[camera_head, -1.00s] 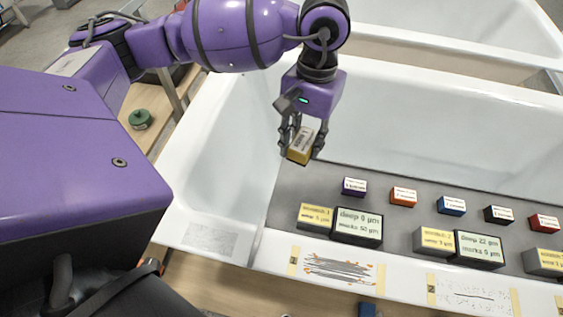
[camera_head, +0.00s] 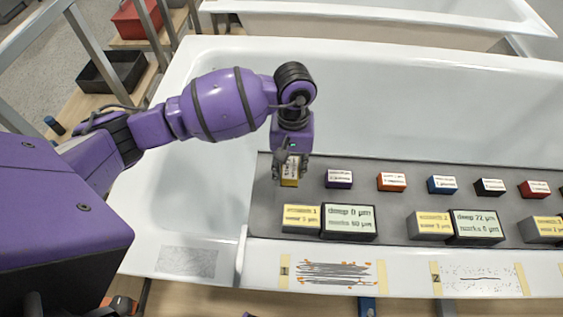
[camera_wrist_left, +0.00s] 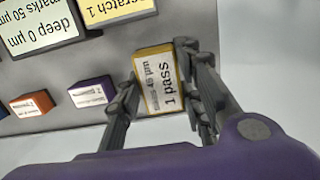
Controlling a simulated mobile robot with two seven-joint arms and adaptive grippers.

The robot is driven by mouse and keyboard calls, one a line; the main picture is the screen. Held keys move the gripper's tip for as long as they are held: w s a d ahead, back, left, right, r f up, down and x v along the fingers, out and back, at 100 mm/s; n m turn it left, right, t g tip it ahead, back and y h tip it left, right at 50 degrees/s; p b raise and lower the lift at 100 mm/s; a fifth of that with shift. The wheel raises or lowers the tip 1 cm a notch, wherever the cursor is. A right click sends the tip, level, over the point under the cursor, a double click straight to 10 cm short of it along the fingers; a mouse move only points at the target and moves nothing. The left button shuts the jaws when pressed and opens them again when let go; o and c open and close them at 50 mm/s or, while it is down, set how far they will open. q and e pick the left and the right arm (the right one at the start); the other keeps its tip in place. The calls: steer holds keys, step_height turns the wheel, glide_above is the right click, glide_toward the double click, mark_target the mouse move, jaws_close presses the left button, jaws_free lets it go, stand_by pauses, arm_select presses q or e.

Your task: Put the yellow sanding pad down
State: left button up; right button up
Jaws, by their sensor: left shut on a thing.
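The yellow sanding pad (camera_head: 289,183) has a white label that reads "1 pass" in the left wrist view (camera_wrist_left: 158,82). My left gripper (camera_head: 291,172) is shut on it, with one finger on each side. The pad is over the left end of the grey mat (camera_head: 266,203), left of the purple pad (camera_head: 339,179) and roughly in line with the row of coloured pads. I cannot tell whether its underside touches the mat. My right gripper is not in view.
Orange (camera_head: 391,182), blue (camera_head: 442,185), black (camera_head: 489,187) and red (camera_head: 534,190) pads continue the row to the right. The scratch 1 block (camera_head: 301,218) and the deep 0 µm block (camera_head: 348,222) stand in front. The white tub (camera_head: 190,130) is bare left of the mat.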

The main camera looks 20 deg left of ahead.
mark_target(285, 167)
arm_select(q)
steer(key=f, duration=0.1)
steer(key=w+a+f, duration=0.2)
steer(key=f, duration=0.1)
steer(key=shift+w, duration=0.1)
steer(key=shift+f, duration=1.75)
steer(key=o, duration=1)
steer(key=shift+r, duration=0.1)
steer(key=r, duration=0.4)
steer(key=w+r, duration=0.1)
steer(key=r, duration=0.7)
steer(key=shift+w+a+r, duration=0.2)
steer(key=shift+w+r, duration=0.05)
